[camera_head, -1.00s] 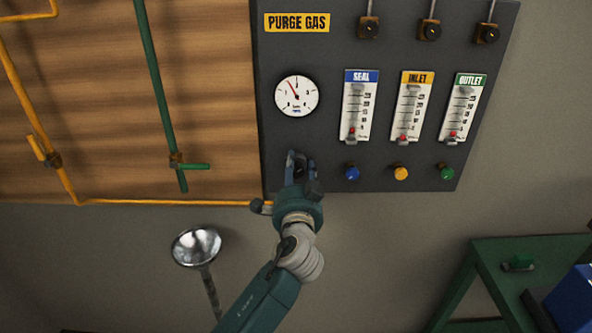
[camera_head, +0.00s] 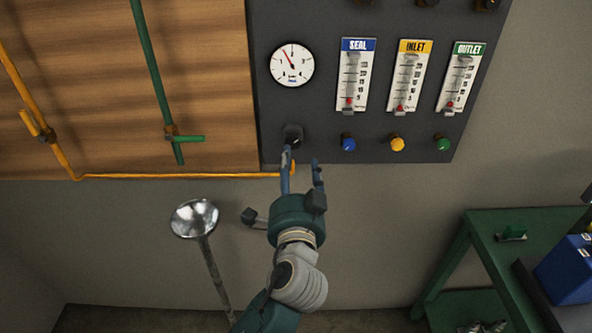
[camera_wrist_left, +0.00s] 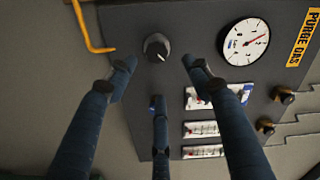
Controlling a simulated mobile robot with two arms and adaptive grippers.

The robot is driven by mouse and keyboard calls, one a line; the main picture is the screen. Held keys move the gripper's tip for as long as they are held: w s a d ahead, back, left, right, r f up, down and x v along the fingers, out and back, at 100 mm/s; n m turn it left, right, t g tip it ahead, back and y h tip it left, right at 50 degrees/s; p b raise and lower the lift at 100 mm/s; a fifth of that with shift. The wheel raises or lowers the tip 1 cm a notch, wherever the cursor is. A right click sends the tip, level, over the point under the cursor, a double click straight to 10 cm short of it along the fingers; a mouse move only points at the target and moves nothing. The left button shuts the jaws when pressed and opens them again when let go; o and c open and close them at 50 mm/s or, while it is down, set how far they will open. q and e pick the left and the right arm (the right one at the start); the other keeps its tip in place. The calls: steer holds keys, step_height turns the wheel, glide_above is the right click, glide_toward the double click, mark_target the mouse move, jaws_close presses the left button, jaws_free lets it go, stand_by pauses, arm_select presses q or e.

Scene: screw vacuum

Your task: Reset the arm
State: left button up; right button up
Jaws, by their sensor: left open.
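My left gripper (camera_head: 303,172) is open and empty, just below and in front of the dark panel (camera_head: 415,140). A black knob (camera_head: 292,134) sits at the panel's lower left, just above the left fingertip in the head view. In the left wrist view the knob (camera_wrist_left: 157,47) is beyond the spread fingers (camera_wrist_left: 158,85), apart from them, with a white mark on its face. My right gripper is not in view.
The panel carries a round gauge (camera_head: 292,65), several flow meters (camera_head: 355,75) and blue, yellow (camera_head: 397,143) and green knobs. A metal funnel (camera_head: 195,218) stands left of my arm. A green table (camera_head: 520,225) with a blue box (camera_head: 568,270) is at right. Orange and green pipes cross the wooden wall.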

arm_select(q)
steer(key=shift+s, duration=0.55)
